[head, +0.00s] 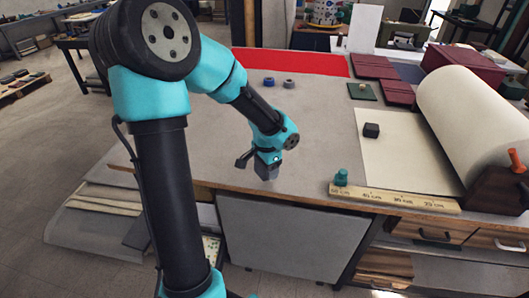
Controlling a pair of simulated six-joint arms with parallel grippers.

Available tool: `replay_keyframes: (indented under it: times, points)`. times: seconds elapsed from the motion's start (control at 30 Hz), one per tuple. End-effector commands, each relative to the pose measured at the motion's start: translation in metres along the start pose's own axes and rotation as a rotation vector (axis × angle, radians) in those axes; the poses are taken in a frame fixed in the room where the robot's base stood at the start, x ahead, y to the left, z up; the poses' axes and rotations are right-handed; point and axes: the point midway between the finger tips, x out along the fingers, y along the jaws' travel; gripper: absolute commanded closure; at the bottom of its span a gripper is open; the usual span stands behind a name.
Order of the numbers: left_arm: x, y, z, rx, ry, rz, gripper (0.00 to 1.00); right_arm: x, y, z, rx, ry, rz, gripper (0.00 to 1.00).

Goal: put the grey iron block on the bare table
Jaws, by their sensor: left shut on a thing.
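My left gripper (259,159) reaches down over the front part of the grey table top (300,120). It is shut on a grey block (267,172), which shows just below the fingers near the table's front edge. I cannot tell whether the block touches the table or hangs a little above it. A second, dark block (371,130) sits on a cream sheet (405,150) to the right. My right gripper is not in view.
A large cream roll (475,115) stands at the right. The middle of the table is clear.

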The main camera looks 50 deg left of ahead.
Motion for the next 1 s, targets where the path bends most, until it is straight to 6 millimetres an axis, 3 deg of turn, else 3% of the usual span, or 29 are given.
replay_keyframes:
  times: [0.8,1.0]
  points:
    - [0.013,-0.119,-0.074,-0.003,0.002,-0.001,0.93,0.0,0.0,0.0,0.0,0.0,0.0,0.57]
    - [0.014,-0.13,-0.081,0.0,0.001,-0.001,0.93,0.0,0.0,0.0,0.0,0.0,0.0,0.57]
